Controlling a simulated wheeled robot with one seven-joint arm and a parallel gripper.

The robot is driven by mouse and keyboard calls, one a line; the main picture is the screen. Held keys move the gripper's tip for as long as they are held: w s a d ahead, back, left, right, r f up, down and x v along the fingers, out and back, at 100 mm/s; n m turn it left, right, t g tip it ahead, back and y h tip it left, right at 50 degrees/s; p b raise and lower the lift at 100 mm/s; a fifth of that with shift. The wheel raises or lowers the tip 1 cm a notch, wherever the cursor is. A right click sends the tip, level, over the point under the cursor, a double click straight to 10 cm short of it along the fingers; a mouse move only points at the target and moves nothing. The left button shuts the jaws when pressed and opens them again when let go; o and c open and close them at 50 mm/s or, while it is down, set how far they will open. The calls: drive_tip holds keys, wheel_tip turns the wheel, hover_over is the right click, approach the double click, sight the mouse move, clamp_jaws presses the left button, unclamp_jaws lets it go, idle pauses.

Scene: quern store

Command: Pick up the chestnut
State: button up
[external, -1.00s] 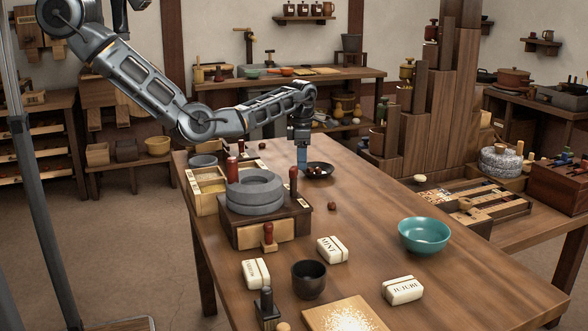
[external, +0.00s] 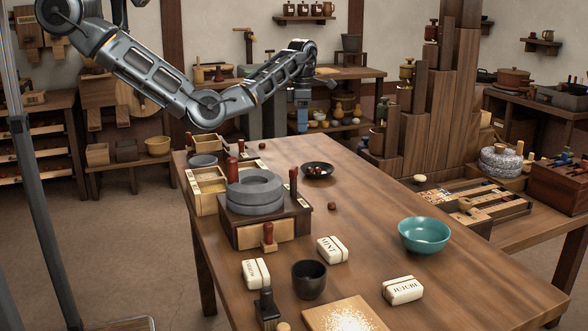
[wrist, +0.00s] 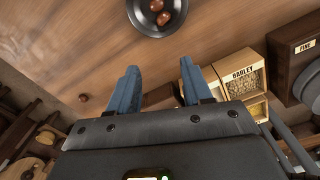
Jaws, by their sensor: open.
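Glossy reddish-brown round things, like chestnuts (wrist: 163,19), lie in a small dark bowl (wrist: 138,22) at the top of the wrist view. The bowl (external: 317,177) stands on the far part of the table in the external view. A loose small brown thing (wrist: 83,97) lies left in the wrist view. Small brown things also lie right of the quern (external: 332,206) and near the far end (external: 262,145); I cannot tell which are chestnuts. My gripper (external: 302,128) is open above the far part of the table, clear of the bowl. Its blue fingers (wrist: 157,85) are apart.
A stone quern (external: 254,190) on a wooden base and a divided grain box (external: 208,185) stand left of the bowl. A teal bowl (external: 424,235), dark cup (external: 309,279) and several labelled white blocks stand nearer. The table's middle right is mostly clear.

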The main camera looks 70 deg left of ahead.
drive_tip(key=shift+r, duration=0.45)
drive_tip(key=shift+o, duration=0.7)
drive_tip(key=m, duration=1.2)
approach(332, 205)
drive_tip(key=shift+w+a+f, duration=0.4)
drive_tip(key=shift+w+a, duration=0.05)
drive_tip(key=shift+a, duration=0.1)
drive_tip(key=shift+s+f+p, duration=0.2)
drive_tip(key=shift+f+p, duration=0.15)
drive_tip(key=shift+f, duration=3.45)
clamp_jaws()
